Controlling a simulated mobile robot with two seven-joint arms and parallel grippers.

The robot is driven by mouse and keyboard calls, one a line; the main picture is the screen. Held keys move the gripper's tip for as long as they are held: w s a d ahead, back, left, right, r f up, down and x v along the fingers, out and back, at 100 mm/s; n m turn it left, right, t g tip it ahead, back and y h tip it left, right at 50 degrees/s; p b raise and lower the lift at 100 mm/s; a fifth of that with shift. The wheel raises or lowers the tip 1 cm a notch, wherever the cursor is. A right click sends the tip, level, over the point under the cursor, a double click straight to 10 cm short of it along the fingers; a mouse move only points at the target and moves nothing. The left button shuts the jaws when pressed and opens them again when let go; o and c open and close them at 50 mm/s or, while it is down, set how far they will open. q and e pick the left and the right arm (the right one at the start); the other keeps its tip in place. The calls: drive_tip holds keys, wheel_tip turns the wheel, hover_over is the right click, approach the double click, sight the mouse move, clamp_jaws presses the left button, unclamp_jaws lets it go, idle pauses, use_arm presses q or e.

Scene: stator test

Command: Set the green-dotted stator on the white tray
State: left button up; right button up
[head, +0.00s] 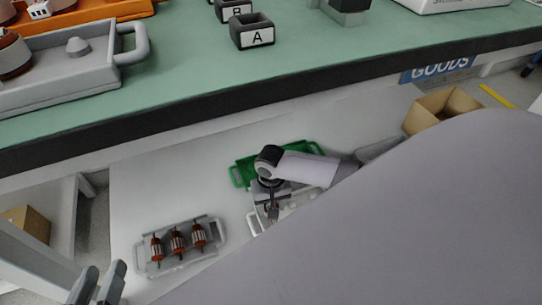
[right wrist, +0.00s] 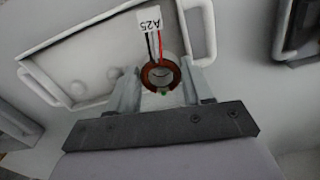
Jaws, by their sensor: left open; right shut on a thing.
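The green-dotted stator (right wrist: 145,80) is a copper-brown ring with a green dot on its lower edge, black and red wires and a white tag reading A25. My right gripper (right wrist: 159,88) is shut on it, one finger on each side. The white tray (right wrist: 75,65) lies beyond it in the right wrist view, with the stator in front of its right part. I cannot tell the gap between them. In the head view the white tray (head: 254,224) is partly hidden by my right arm and gripper (head: 272,208). My left gripper (head: 97,285) is open and empty at the lower left.
A green tray (head: 238,172) lies behind the white tray. A grey tray (head: 149,265) with three red-brown rotors lies to the left. A cardboard box (head: 438,108) stands at the right. The green-topped bench (head: 190,75) overhangs behind, carrying a large grey tray (head: 70,85) and black bins.

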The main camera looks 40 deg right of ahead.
drive_tip(key=shift+f, duration=0.35)
idle(0.4)
drive_tip(key=o, duration=1)
